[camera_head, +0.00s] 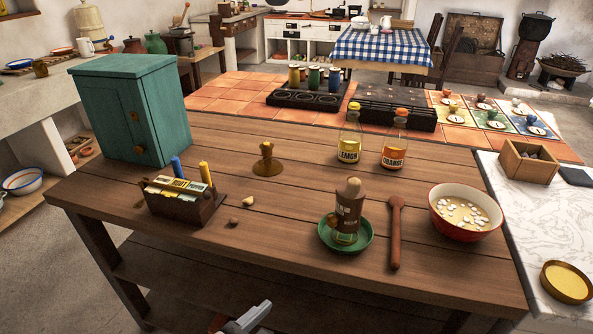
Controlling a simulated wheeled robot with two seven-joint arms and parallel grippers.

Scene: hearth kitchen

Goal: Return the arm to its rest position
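Part of one gripper (243,318) shows at the bottom edge, left of the middle, and I take it to be my left one. It is grey and white with dark and reddish parts. It is in front of the wooden table (300,262), below its front edge in the picture, and touches nothing that I can see. The frame cuts off most of it, so I cannot tell whether its fingers are open or shut. No held thing shows. My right gripper and arm are not in view.
Near the table's front are a dark box (183,208) of cards, a bottle (346,222) on a green saucer (368,238), a wooden spoon (395,235) and a red bowl (467,234). A teal cabinet (128,108) stands back left. The front middle tabletop is mostly clear.

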